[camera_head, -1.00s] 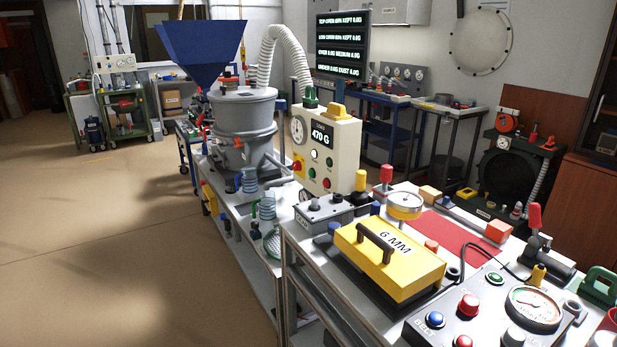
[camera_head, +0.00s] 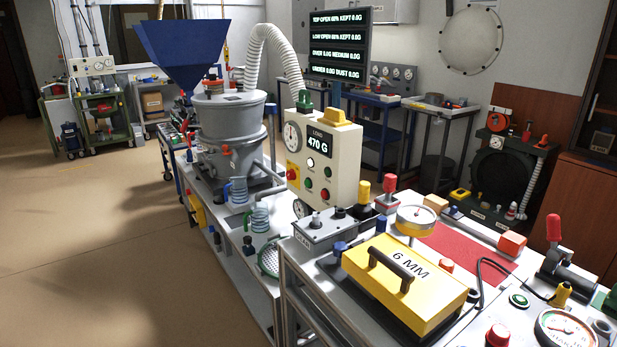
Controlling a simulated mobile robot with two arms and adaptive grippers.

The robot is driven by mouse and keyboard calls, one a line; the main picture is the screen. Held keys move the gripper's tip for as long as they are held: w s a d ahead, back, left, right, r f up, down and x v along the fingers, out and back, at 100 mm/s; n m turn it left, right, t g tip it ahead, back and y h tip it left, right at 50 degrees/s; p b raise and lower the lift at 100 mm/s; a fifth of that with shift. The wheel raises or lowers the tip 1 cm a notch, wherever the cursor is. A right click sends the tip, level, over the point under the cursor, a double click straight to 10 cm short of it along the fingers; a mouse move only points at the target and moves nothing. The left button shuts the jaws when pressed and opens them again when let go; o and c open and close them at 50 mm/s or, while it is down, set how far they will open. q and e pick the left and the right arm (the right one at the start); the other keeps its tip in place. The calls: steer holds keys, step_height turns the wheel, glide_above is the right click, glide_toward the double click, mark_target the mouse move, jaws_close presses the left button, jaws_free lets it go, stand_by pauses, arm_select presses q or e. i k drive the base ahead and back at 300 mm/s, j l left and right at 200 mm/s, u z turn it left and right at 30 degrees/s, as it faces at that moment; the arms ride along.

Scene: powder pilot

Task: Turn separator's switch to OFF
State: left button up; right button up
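The separator (camera_head: 228,130) is a grey drum-shaped machine under a blue hopper (camera_head: 180,48), on a bench left of centre. A cream control box (camera_head: 345,160) stands to its right, with a display reading 470 G, a round dial, and green and red buttons. A red switch on a yellow plate (camera_head: 292,172) sits at the box's left front edge. It is small, and I cannot read its position. Neither of my grippers is in view.
The near bench holds a yellow 6 MM case (camera_head: 405,285), a grey box with knobs (camera_head: 328,228), a red mat (camera_head: 465,242) and a pressure gauge (camera_head: 566,330). Blue-banded jars (camera_head: 259,217) stand on the separator's bench. Open floor (camera_head: 110,230) lies to the left.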

mark_target(291, 175)
steer(key=i+j+z, duration=0.25)
steer(key=z, duration=0.15)
steer(key=i+j+z, duration=0.15)
steer(key=j+z, duration=0.25)
steer(key=i+j+z, duration=0.1)
steer(key=j, duration=0.3)
steer(key=i+j, duration=0.2)
steer(key=j, duration=0.25)
steer(key=i+j+z, duration=0.15)
steer(key=j, duration=0.25)
steer(key=i+j, duration=0.15)
steer(key=j, duration=0.3)
steer(key=i+j+z, duration=0.15)
steer(key=j, duration=0.3)
steer(key=i+j+z, duration=0.1)
steer(key=j, duration=0.35)
